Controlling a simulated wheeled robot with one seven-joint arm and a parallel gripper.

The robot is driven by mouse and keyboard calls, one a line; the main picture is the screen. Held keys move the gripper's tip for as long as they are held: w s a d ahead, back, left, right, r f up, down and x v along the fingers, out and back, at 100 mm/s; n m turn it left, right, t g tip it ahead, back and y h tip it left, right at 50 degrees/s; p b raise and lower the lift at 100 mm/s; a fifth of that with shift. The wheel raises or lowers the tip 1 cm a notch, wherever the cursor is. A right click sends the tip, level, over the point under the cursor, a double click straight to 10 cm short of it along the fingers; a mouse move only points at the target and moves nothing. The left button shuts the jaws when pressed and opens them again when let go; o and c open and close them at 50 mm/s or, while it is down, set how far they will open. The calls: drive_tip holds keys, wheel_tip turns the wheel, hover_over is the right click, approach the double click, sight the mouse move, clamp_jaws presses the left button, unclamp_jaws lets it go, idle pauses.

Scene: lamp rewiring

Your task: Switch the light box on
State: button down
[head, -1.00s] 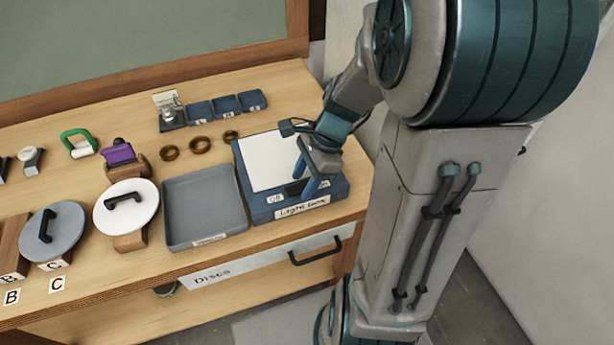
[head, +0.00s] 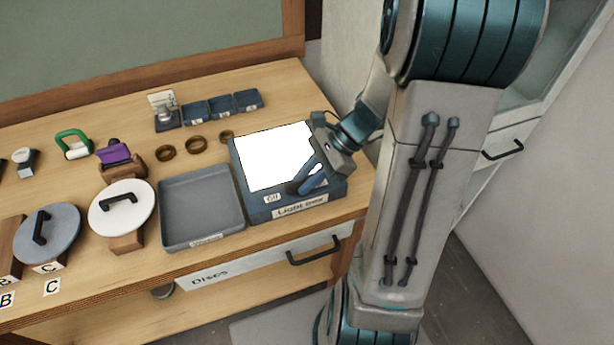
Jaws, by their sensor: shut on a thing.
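The light box (head: 240,208) stands at the right end of the wooden bench, a blue-grey box with a label on its front side. Its top panel (head: 275,158) glows bright white. My gripper (head: 300,187) is at the front right part of the box top, reaching in from the right and tilted. Its fingers are together on the switch area beside a small label (head: 272,198). The switch itself is hidden behind the fingers.
A grey empty tray (head: 200,205) stands just left of the light box. Brown rings (head: 195,145) and small blue trays (head: 222,106) lie behind. Discs with black handles (head: 122,208) stand to the left. A drawer with a black handle (head: 313,252) is below.

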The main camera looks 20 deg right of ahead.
drive_tip(key=c, duration=1.2)
unclamp_jaws()
drive_tip(key=shift+c, duration=0.2)
drive_tip(key=shift+r, duration=0.1)
drive_tip(key=v, duration=0.7)
drive_tip(key=shift+d+r, duration=0.1)
drive_tip(key=shift+d, duration=0.1)
